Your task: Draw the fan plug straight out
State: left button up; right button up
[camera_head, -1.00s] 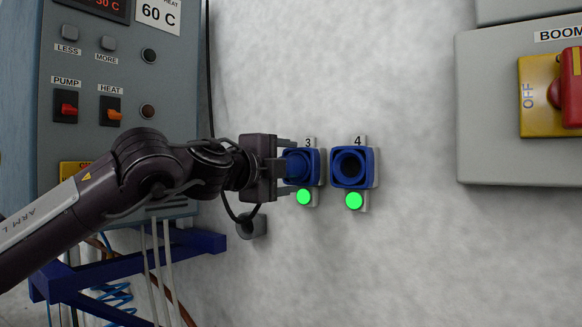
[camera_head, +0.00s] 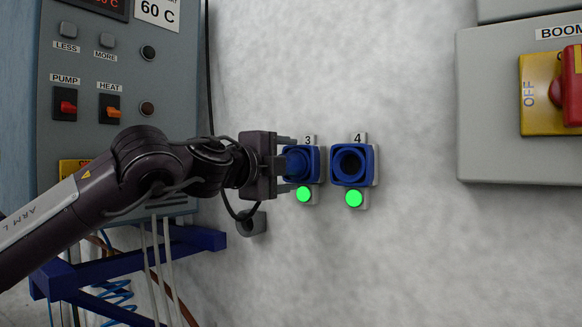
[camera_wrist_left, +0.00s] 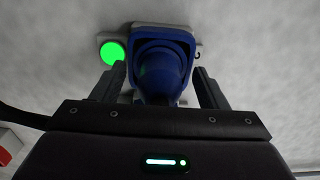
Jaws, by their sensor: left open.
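The blue fan plug (camera_head: 297,162) sits in the blue socket marked 3 (camera_head: 317,165) on the wall. My left gripper (camera_head: 289,163) is open at this plug, with one finger above it and one below in the head view. In the left wrist view the plug (camera_wrist_left: 160,75) lies between the two black fingers, with slivers of space showing beside it. The back of the plug is hidden by the gripper body. A green light (camera_head: 304,194) glows under socket 3 and also shows in the wrist view (camera_wrist_left: 112,52). My right gripper is not in view.
An empty blue socket marked 4 (camera_head: 350,164), with its own green light (camera_head: 353,198), is just right. A grey control box (camera_head: 125,150) stands left, above a blue frame (camera_head: 130,265). A black cable loops below the gripper to a grey wall fitting (camera_head: 252,224). Wall below the sockets is clear.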

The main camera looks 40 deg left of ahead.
pick_arm(q)
grip_shut()
jog(key=shift+s+d+f+b, duration=0.1)
jog(key=shift+s+b, duration=0.6)
jog(key=shift+s, duration=0.5)
jog(key=shift+s+d+b, duration=0.15)
jog(key=shift+s+b, duration=0.35)
jog(key=shift+s, duration=0.4)
jog(key=shift+s+d+b, duration=0.1)
jog(key=shift+s+b, duration=0.35)
jog(key=shift+s, duration=0.4)
